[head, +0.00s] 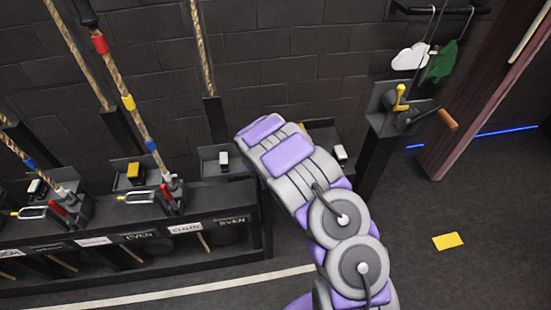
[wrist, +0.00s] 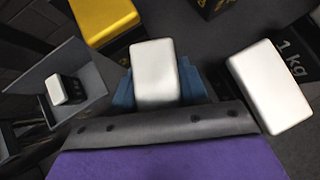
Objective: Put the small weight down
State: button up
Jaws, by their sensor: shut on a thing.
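In the wrist view, my gripper (wrist: 158,95) has blue fingers on either side of a small weight with a white top (wrist: 154,72), and it is shut on it. The underside of the held weight is hidden. In the head view, my purple and grey arm reaches toward the shelf by the wall, and its fingers and the held weight are hidden behind it.
In the wrist view, a white-topped block (wrist: 270,85) by a "1 kg" marking is at right, a yellow-topped block (wrist: 105,18) at top, and a grey holder (wrist: 88,92) with a small white-topped block at left.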

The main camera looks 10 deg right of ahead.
jog(key=shift+a, duration=0.1)
grip_shut()
dwell(0.3)
notch_tip(320, 180, up, 3)
jog(key=shift+w+r+p, duration=0.1)
jog(key=shift+r+p, duration=0.1)
jog(key=shift+p, duration=0.25)
jog(key=shift+s+a+r, duration=0.2)
jog(key=shift+r, duration=0.05)
jog(key=s+a+r+p, duration=0.1)
jog(key=s+a+p, duration=0.3)
jog(key=s+a, duration=0.5)
jog(key=s, duration=0.3)
jog(key=shift+s, duration=0.35)
